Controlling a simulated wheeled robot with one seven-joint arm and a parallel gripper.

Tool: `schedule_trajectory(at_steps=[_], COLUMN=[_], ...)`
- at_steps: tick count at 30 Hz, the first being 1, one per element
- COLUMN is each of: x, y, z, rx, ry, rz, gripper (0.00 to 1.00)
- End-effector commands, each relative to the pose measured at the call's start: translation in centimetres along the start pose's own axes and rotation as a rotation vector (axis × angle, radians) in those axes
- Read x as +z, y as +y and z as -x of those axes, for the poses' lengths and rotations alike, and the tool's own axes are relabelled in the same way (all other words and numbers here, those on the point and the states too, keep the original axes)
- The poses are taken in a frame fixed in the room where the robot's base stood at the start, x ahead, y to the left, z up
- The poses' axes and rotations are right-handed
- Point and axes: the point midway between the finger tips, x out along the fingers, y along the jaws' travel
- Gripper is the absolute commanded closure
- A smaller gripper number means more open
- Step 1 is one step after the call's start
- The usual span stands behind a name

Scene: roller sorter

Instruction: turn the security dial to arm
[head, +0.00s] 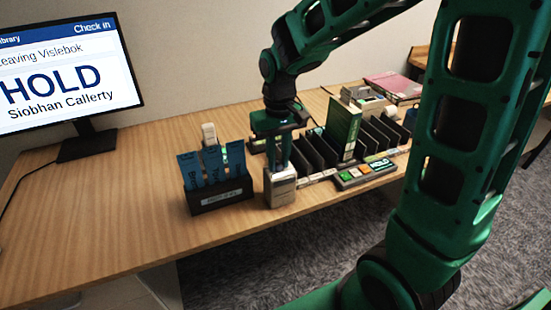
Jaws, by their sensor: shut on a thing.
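My gripper (284,162) points straight down in the middle of the desk. Its fingers are shut at the top of a small pale grey box (281,189), which stands upright near the desk's front edge. The security dial seems to be on top of this box, between my fingers. The fingers hide it, so I cannot tell which way it points. Markings on the front of the box are too small to read.
Left of the box is a black holder (221,198) with blue cards. A monitor (63,75) stands at the left. The desk's front left (110,225) is clear.

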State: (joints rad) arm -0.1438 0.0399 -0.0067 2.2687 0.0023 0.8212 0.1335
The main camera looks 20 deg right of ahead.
Motion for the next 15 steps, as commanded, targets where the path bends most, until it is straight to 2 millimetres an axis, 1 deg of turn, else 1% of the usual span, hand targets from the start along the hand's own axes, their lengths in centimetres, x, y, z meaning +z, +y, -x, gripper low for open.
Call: schedule_trajectory(at_steps=[6,15], x=[-0.16,-0.18], y=[0.06,0.05], z=[0.1,0.12], rx=[0.0,0.0], ry=[0.004,0.005], rz=[-0.111,-0.175], gripper=[1.0,1.0])
